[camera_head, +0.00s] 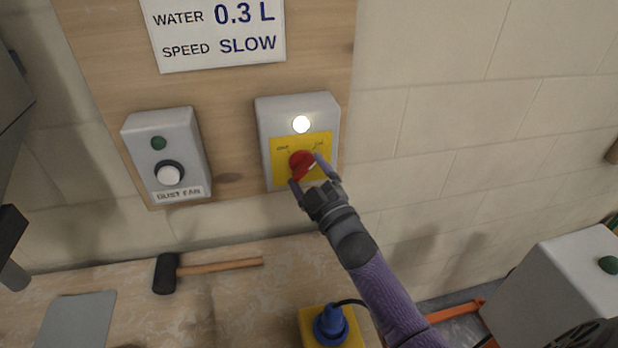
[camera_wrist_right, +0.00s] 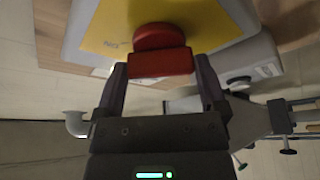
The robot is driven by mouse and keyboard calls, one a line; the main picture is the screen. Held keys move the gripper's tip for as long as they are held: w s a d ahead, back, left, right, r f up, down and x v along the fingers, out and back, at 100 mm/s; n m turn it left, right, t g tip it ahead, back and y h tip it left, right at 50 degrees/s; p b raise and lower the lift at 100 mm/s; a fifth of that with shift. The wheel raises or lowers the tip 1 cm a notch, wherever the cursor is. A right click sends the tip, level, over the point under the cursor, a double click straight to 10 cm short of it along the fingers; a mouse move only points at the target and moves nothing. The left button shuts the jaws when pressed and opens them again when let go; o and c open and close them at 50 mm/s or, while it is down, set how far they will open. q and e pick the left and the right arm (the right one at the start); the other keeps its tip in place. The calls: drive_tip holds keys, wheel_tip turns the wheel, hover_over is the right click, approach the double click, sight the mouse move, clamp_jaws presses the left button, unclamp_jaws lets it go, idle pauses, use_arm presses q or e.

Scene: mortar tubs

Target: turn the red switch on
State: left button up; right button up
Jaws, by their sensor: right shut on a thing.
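The red switch (camera_head: 299,161) is a rotary knob on a yellow plate (camera_head: 318,146) on a grey box (camera_head: 272,113) fixed to the wooden board. A round lamp (camera_head: 301,124) above the knob glows white. My right gripper (camera_head: 306,174) is shut on the knob's grip, one finger on each side. In the right wrist view the red knob (camera_wrist_right: 160,62) sits between the two fingers of my right gripper (camera_wrist_right: 160,78). My left gripper is not in view.
A grey dust fan box (camera_head: 185,135) with a white button is on the board to the left. A mallet (camera_head: 215,267), a grey plate (camera_head: 78,318) and a blue plug (camera_head: 330,325) on a yellow box lie on the bench below. A grey box (camera_head: 570,280) stands at lower right.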

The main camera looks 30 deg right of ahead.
drive_tip(key=shift+f+m, duration=0.1)
drive_tip(key=shift+m, duration=0.3)
drive_tip(key=o, duration=0.9)
drive_tip(key=shift+s, duration=0.15)
drive_tip(key=v, duration=0.9)
drive_tip(key=shift+s+f, duration=0.2)
drive_tip(key=shift+s, duration=0.1)
